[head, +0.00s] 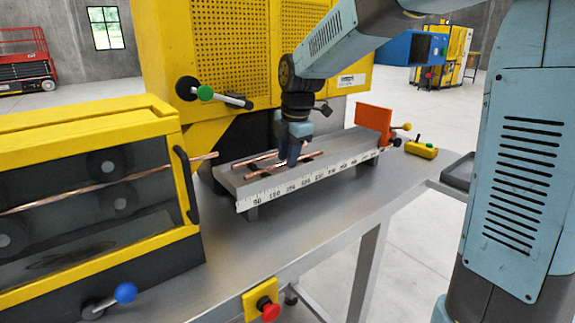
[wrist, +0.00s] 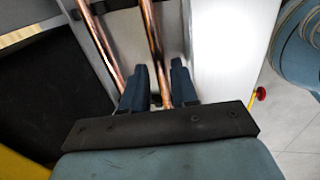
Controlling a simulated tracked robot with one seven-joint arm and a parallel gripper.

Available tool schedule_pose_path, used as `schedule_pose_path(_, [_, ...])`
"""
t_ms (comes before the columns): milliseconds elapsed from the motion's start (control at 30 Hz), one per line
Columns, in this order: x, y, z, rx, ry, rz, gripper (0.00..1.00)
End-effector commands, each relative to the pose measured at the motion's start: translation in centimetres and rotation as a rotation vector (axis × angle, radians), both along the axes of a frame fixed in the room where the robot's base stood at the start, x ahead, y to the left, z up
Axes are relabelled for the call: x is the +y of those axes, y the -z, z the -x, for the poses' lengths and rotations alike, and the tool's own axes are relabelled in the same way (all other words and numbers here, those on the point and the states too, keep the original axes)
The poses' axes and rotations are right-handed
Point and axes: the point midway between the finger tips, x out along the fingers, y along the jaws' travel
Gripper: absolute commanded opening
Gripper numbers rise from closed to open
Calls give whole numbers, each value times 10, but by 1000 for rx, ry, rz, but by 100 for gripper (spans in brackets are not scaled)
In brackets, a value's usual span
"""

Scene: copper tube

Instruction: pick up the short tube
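Two copper tubes lie side by side on the grey measuring bench (head: 225,181). The front tube (head: 265,172), nearer the ruler, shows on both sides of my gripper (head: 291,160). The back tube (head: 258,159) is partly hidden behind my gripper, so I cannot tell which is shorter. In the wrist view, the front tube (wrist: 152,35) runs between the two blue fingers of my gripper (wrist: 160,85), with a gap visible beside it. The back tube (wrist: 95,38) lies outside the left finger. My gripper is open, low over the bench; contact with the tube cannot be made out.
A long copper tube (head: 110,184) sticks out of the yellow machine (head: 90,140) on the left. A white ruler (head: 310,178) edges the bench front. An orange stop plate (head: 374,121) stands at its right end.

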Motion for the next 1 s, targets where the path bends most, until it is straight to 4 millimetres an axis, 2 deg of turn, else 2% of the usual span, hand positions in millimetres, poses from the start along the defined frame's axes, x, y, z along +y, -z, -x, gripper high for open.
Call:
schedule_pose_path(333, [1, 6, -1, -2, 0, -1, 27])
schedule_pose_path(633, [1, 6, -1, -2, -1, -1, 0])
schedule_pose_path(1000, [2, 6, -1, -2, -1, -1, 0])
